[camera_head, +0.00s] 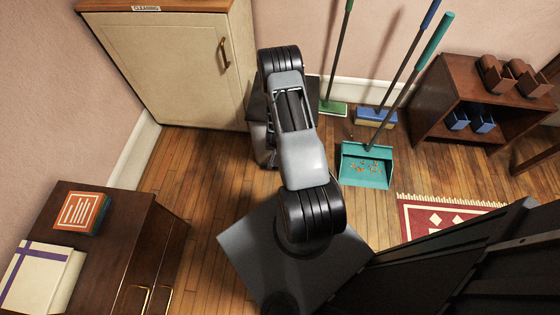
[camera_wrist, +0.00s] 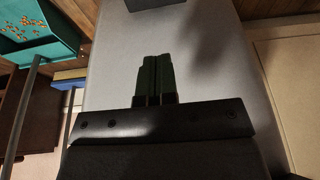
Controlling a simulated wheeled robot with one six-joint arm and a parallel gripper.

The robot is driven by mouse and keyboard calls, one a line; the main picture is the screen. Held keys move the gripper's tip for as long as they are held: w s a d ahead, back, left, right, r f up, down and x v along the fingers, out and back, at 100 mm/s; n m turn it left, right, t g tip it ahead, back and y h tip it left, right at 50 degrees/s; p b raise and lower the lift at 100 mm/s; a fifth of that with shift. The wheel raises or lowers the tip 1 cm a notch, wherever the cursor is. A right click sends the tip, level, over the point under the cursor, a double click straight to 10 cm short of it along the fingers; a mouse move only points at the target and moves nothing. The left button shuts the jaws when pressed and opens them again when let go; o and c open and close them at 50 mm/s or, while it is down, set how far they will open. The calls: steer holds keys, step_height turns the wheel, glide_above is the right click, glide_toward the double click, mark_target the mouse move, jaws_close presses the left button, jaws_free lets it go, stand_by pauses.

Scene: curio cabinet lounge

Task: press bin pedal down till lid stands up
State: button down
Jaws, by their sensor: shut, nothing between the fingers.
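The bin (camera_head: 256,103) is a dark grey box beside the cream cabinet, mostly hidden behind my arm in the head view. In the wrist view a broad, smooth grey surface (camera_wrist: 210,70), which looks like the bin, fills the middle. My gripper (camera_wrist: 158,58) is shut and empty in front of this surface; I cannot tell if it touches. A dark piece at the top edge of the wrist view may be the pedal, but too little of it shows to be sure. The gripper is hidden in the head view. I cannot make out the lid's position.
A cream cabinet (camera_head: 170,65) stands left of the bin. A teal dustpan (camera_head: 365,168) with litter and several broom handles stand to the right, near a low brown shelf (camera_head: 440,95). A dark side cabinet (camera_head: 115,235) is at front left. Wooden floor (camera_head: 205,170) is clear between.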

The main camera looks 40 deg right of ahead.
steer(key=shift+s+f, duration=0.2)
steer(key=shift+f, duration=0.2)
steer(key=b+x, duration=0.1)
steer(key=x, duration=0.3)
steer(key=b+x, duration=0.2)
steer(key=x, duration=0.2)
steer(key=b+x, duration=0.1)
steer(key=x, duration=0.3)
steer(key=shift+s+a+f+b, duration=0.2)
steer(key=shift+s+a+b, duration=0.05)
steer(key=shift+b, duration=0.1)
steer(key=shift+f+b, duration=0.3)
steer(key=shift+f, duration=0.55)
steer(key=shift+f, duration=0.1)
